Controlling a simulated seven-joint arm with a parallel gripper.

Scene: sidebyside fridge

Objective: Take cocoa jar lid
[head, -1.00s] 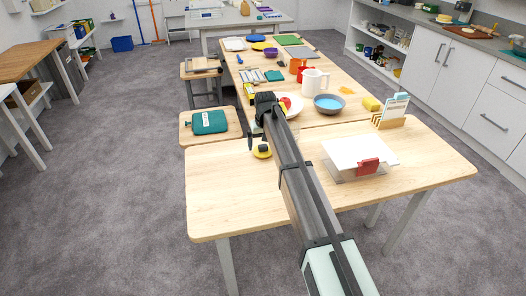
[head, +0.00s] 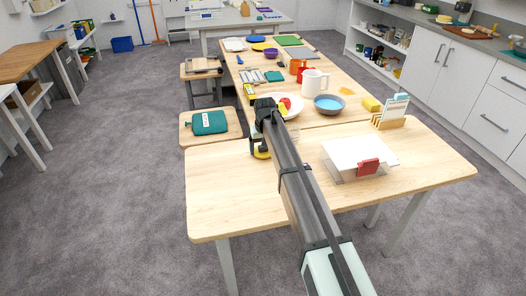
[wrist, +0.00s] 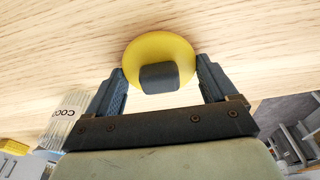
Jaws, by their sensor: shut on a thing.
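The cocoa jar lid (wrist: 160,47) is a round yellow disc with a dark square knob, seen in the wrist view against the wooden table. My gripper (wrist: 162,82) is shut on it, with one finger at each side of its rim. I cannot tell whether the lid touches the table. A clear jar (wrist: 63,118) with part of a "COCO" label stands at the left of the wrist view.
The front left of the table (head: 235,200) is clear.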

